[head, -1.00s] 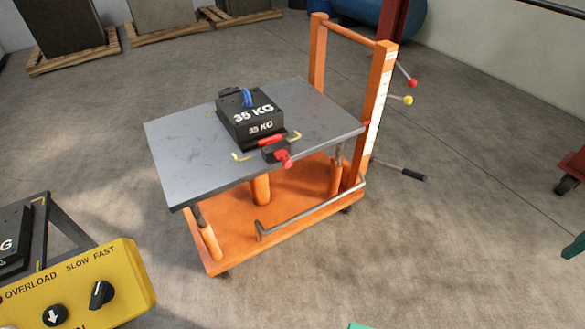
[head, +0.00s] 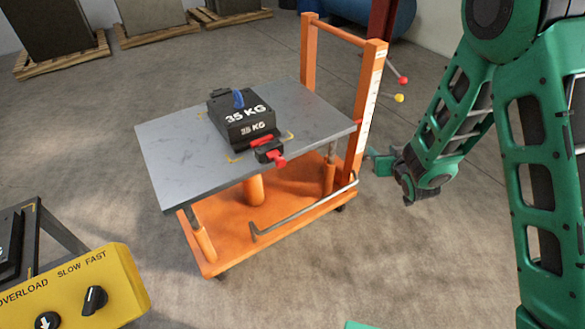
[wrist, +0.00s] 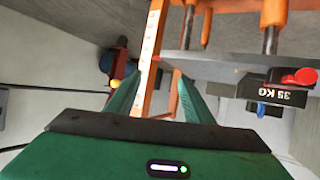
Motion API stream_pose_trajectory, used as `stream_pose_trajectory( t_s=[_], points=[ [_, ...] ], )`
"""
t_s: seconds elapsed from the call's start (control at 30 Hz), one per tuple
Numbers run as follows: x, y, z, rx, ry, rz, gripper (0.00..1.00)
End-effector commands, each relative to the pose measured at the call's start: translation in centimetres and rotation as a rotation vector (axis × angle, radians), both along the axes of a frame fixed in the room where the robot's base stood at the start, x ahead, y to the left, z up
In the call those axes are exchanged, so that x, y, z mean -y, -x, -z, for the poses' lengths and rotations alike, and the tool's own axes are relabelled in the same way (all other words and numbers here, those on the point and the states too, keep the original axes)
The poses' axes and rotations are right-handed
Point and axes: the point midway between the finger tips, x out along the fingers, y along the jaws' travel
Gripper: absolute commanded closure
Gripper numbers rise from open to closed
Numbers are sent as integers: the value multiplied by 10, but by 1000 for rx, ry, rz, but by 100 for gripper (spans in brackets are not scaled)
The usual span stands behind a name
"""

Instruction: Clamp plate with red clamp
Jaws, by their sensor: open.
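A black block marked 35 KG (head: 243,122), with a blue part on top, sits on the grey top plate of an orange lift cart (head: 175,150). The red clamp (head: 268,153), with a black body and red parts, is at the block's front edge; I cannot tell whether it presses on the block. In the wrist view, the block (wrist: 272,95) appears upside down at the right, with the red clamp (wrist: 303,77) beside it. My gripper (wrist: 158,97) is open and empty. In the head view it is to the right of the cart, apart from the clamp.
The cart's orange upright frame (head: 365,105) stands between my gripper and the block. Red and yellow knobbed levers (head: 399,97) stick out behind it. A yellow control panel (head: 85,285) is at the lower left.

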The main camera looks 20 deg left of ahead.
Motion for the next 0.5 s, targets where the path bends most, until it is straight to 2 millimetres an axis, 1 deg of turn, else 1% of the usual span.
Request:
stream_pose_trajectory(
  t_s=[0.03, 0.07, 0.1, 0.17, 0.2, 0.27, 0.3, 0.33, 0.4, 0.5],
  points=[
    [-29, 7, 15, 33, -13, -59, 53],
    [-45, 11, 20, 56, -26, -91, 53],
    [-65, 18, 27, 87, -46, -133, 53],
    [-94, 30, 36, 133, -77, -197, 53],
    [-111, 40, 43, 160, -99, -238, 53],
    [-135, 55, 52, 202, -133, -297, 53],
    [-150, 67, 57, 226, -159, -332, 53],
    [-161, 77, 61, 244, -175, -358, 53],
    [-180, 97, 69, 279, -212, -413, 53],
    [-199, 121, 76, 315, -257, -474, 53]
  ],
)
